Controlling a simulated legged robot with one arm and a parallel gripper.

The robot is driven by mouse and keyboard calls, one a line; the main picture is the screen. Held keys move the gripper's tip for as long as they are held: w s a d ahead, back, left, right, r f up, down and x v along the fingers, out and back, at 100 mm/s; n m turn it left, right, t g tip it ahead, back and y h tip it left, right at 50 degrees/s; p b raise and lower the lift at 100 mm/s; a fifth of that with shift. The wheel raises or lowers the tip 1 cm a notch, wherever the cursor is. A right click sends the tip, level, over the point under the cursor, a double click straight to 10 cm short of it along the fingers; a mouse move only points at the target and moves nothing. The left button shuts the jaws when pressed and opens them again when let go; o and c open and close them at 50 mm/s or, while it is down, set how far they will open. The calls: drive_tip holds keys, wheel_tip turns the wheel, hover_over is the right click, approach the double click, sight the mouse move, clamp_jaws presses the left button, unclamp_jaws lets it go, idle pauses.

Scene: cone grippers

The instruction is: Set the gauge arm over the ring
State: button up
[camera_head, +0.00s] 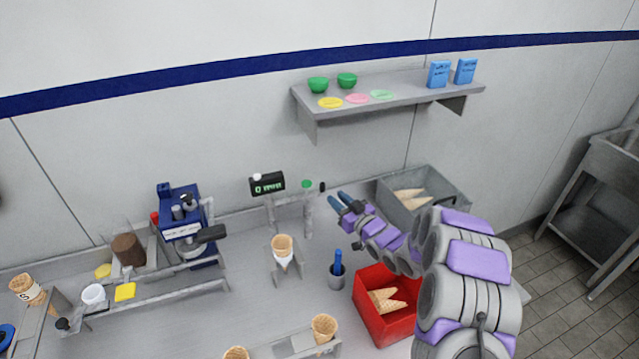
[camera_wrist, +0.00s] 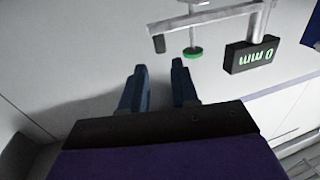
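The gauge has a black display (camera_head: 268,184) with green digits, a green disc (camera_head: 307,184) and grey posts above the bench. In the wrist view the display (camera_wrist: 251,56) reads 0 mm, and the grey gauge arm (camera_wrist: 205,17) ends in a black knob (camera_wrist: 158,44); the green disc (camera_wrist: 194,52) hangs beside it. A cone (camera_head: 282,248) stands upright in a grey stand (camera_head: 285,267) in front of the gauge. I cannot clearly make out the ring there. My gripper (camera_head: 341,201) is right of the gauge, apart from it. Its blue fingers (camera_wrist: 158,76) are spread and empty.
A red bin (camera_head: 369,316) and a grey bin (camera_head: 450,181) hold cones. A grey cup (camera_head: 337,278) with a blue-handled tool stands left of the red bin. A blue machine (camera_head: 181,215) stands left. A shelf (camera_head: 400,95) hangs above.

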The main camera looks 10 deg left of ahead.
sight(324, 187)
drive_tip(key=b+x, duration=0.1)
drive_tip(key=x, duration=0.9)
drive_tip(key=shift+w+a, duration=0.15)
drive_tip(key=shift+a, duration=0.05)
drive_tip(key=shift+f, duration=0.1)
clamp_jaws()
